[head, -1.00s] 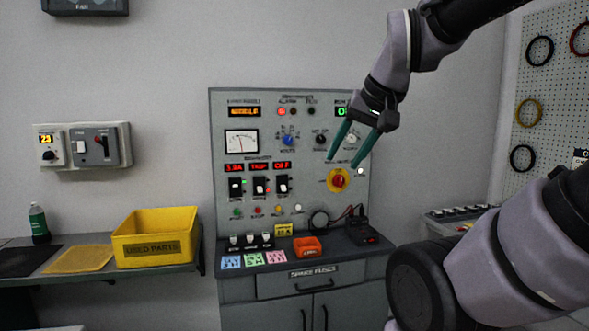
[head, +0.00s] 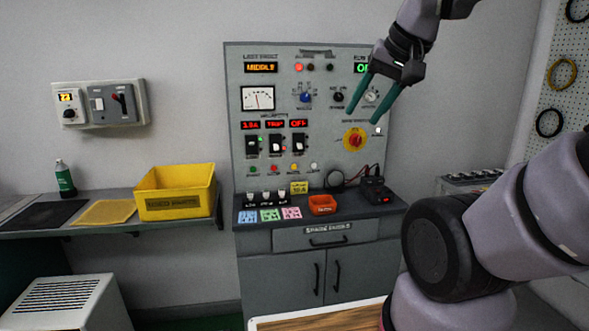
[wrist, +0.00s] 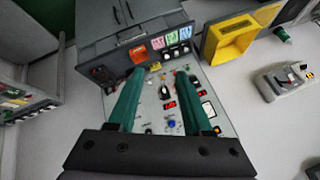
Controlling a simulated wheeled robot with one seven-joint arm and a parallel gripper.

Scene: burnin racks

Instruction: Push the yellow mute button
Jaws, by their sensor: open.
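A grey control panel (head: 232,110) stands against the wall. Low on its face is a row of small round buttons: green, red, yellow and white from left to right. The yellow button (head: 293,167) is the third one, and nothing covers it in the head view. I cannot make it out surely in the wrist view. My gripper (head: 361,120) is open and empty, with two green fingers pointing down and left. In the picture it is up and right of the yellow button, over the panel's right side. In the wrist view its fingers (wrist: 160,72) are apart with the panel beyond.
A red knob on a yellow plate (head: 355,140) is just below my fingertips in the picture. An orange tray (head: 322,204) and a black device (head: 375,190) sit on the ledge under the panel. A yellow bin (head: 176,200) stands on the left shelf.

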